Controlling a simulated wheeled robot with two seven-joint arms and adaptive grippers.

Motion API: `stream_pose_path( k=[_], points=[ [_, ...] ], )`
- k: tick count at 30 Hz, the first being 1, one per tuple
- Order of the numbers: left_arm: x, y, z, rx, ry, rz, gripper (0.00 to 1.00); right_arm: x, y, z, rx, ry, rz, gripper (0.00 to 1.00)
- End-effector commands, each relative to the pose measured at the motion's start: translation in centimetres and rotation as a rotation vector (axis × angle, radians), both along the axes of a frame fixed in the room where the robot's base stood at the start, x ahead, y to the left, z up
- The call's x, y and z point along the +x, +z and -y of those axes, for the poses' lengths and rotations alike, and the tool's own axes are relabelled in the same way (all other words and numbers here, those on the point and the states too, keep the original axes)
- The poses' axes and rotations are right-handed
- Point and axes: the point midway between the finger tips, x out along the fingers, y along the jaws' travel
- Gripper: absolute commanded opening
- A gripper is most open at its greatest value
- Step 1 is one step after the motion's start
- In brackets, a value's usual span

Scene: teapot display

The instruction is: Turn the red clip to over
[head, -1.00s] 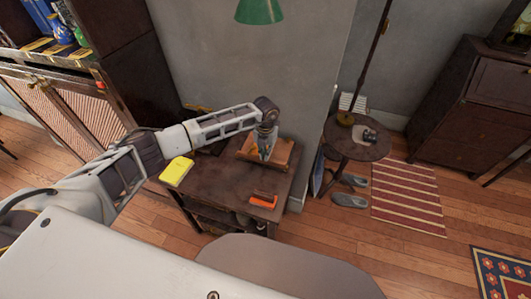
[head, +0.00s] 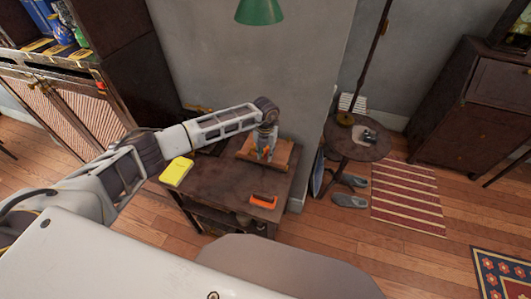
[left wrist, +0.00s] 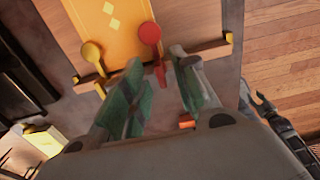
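The red clip (left wrist: 150,34) has a round head and a red lower part. It stands at the edge of a wooden board with a yellow panel (left wrist: 105,22) in the left wrist view. A yellow clip (left wrist: 91,52) with a round head is to its left. My left gripper (left wrist: 158,72) is open, with its green-padded fingers on either side of the red clip's lower part. I cannot tell whether they touch it. In the head view my left gripper (head: 265,155) is over the wooden board (head: 247,151), and the clips are too small to make out.
The board rests on a dark side table (head: 220,180). A yellow block (head: 176,171) and an orange object (head: 265,201) lie on the tabletop. A grey wall stands behind. A grey and dark jointed part (left wrist: 265,108), seemingly my right gripper, shows at the right.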

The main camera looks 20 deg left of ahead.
Motion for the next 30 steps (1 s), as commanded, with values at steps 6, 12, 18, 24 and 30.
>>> stream_pose_path(
  k=[6, 12, 18, 24, 30],
  points=[
    [0.0, 0.4, 0.0, 0.0, 0.0, 0.0, 0.29, 0.0, 0.0, 0.4, -0.004, 0.001, 0.0, 0.4],
    [0.0, 2.0, 0.0, -0.001, 0.0, 0.002, 0.29, 0.0, 0.0, 0.2, -0.002, 0.001, 0.0, 0.4],
    [0.1, 4.7, -0.1, 0.001, -0.001, 0.002, 0.29, 0.0, 0.0, 0.2, -0.002, 0.0, 0.0, 0.4],
    [0.1, 7.8, 0.0, 0.0, -0.001, 0.002, 0.29, 0.0, 0.0, 0.1, -0.001, 0.0, 0.0, 0.4],
    [0.1, 10.4, 0.0, 0.0, 0.0, 0.001, 0.29, 0.0, 0.0, 0.1, -0.001, 0.0, 0.0, 0.4]
  ],
)
